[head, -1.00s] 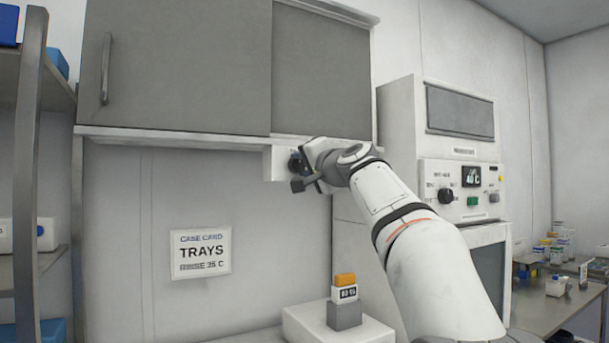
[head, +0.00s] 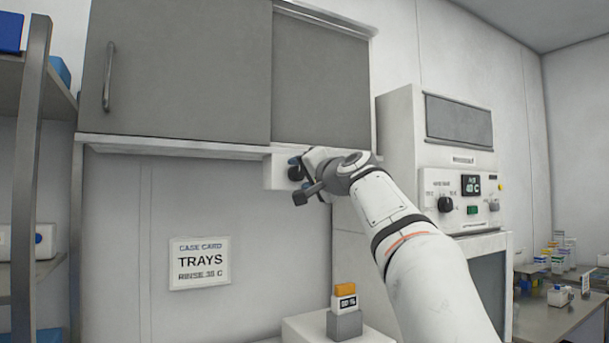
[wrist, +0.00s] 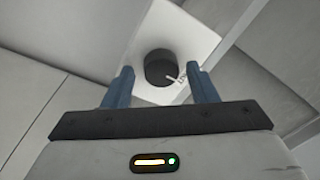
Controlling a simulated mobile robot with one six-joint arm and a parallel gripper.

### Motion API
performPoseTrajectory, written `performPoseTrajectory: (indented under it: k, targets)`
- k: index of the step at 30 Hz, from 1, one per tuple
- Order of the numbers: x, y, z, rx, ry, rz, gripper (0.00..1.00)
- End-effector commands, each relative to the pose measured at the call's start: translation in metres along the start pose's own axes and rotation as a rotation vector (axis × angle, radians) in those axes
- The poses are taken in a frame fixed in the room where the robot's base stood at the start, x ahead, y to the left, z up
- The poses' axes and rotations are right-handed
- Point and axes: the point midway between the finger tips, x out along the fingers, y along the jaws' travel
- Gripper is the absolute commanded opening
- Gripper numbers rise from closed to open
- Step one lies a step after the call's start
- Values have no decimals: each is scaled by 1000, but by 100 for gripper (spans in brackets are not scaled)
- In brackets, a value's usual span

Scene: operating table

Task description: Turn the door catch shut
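The door catch is a black round knob (wrist: 159,66) on a white block (head: 277,171) under the grey cabinet doors. A white pointer line shows at the knob's right side in the wrist view, with small lettering beside it that I cannot read. My gripper (wrist: 163,84) is open, its two blue fingers on either side of the knob. The knob shows a little beyond the fingertips, with gaps on both sides and no clear contact. In the head view my gripper (head: 296,167) is at the block's right side and mostly covers the knob.
The left cabinet door (head: 180,70) has a bar handle; the right door (head: 321,80) is set back behind it. A machine with a display and knobs (head: 462,195) stands to the right. A card reading TRAYS (head: 199,263) hangs below. A small labelled device (head: 345,312) stands on a white box.

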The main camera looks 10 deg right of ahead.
Motion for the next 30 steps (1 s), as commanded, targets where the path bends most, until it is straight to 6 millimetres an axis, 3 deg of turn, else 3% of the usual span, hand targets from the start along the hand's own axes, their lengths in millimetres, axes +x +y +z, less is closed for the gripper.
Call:
performPoseTrajectory:
  k: [10, 22, 30]
  targets:
    - [-5, -1, 0, 0, 2, -2, 57]
    - [-66, 1, 0, 0, 3, 0, 57]
    - [-78, 0, 0, 1, 0, -1, 57]
